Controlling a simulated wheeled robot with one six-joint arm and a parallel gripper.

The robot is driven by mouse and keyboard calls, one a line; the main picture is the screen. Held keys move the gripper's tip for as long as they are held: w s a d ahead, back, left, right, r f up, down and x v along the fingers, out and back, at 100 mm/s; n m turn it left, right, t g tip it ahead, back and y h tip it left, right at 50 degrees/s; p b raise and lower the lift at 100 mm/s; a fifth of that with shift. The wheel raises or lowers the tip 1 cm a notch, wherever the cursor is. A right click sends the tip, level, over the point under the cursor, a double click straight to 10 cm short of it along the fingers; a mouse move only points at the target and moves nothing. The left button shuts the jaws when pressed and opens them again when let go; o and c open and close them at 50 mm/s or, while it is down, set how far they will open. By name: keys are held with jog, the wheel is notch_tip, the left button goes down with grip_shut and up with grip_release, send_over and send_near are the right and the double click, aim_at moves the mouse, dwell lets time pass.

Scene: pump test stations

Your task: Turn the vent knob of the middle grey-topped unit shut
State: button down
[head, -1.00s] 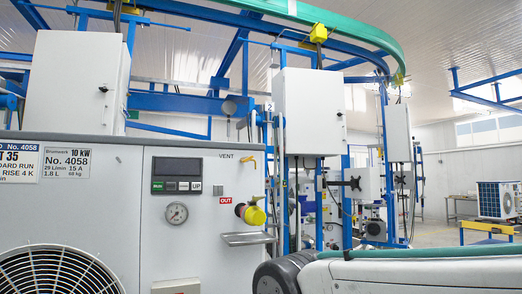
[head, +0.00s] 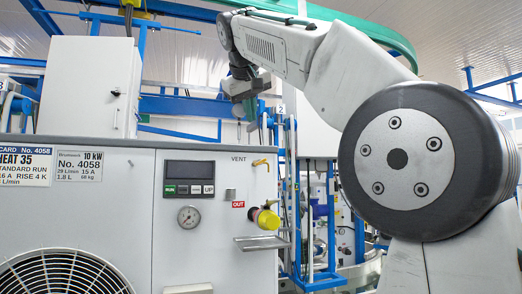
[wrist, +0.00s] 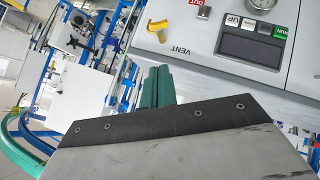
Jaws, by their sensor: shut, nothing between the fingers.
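A light-grey unit (head: 230,200) with a grey top edge fills the left of the head view. I cannot tell whether it is the middle one. Beside its VENT label is a small brass-yellow bent vent piece (head: 261,163), at the panel's upper right. It also shows in the wrist view (wrist: 158,28), sticking out from the panel. My gripper (wrist: 157,74) shows green fingers that are shut and empty, apart from the vent piece. In the head view its dark wrist end (head: 245,88) is above the unit's top; its fingertips are not clear.
Below the vent piece are a red OUT label (head: 238,204), a yellow-handled valve (head: 265,218) and a small metal tray (head: 262,243). A gauge (head: 189,217) and a display panel (head: 189,177) are to the left. White cabinets (head: 88,85) and blue frames stand behind.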

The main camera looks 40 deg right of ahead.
send_over(261, 162)
jog(key=a, duration=0.2)
notch_tip(261, 162, down, 6)
jog(key=shift+s+d+f, duration=0.2)
jog(key=shift+d+f, duration=0.2)
jog(key=shift+f, duration=0.35)
jog(key=shift+s+d+f, duration=0.2)
jog(key=shift+d+f, duration=0.15)
jog(key=shift+f, duration=0.35)
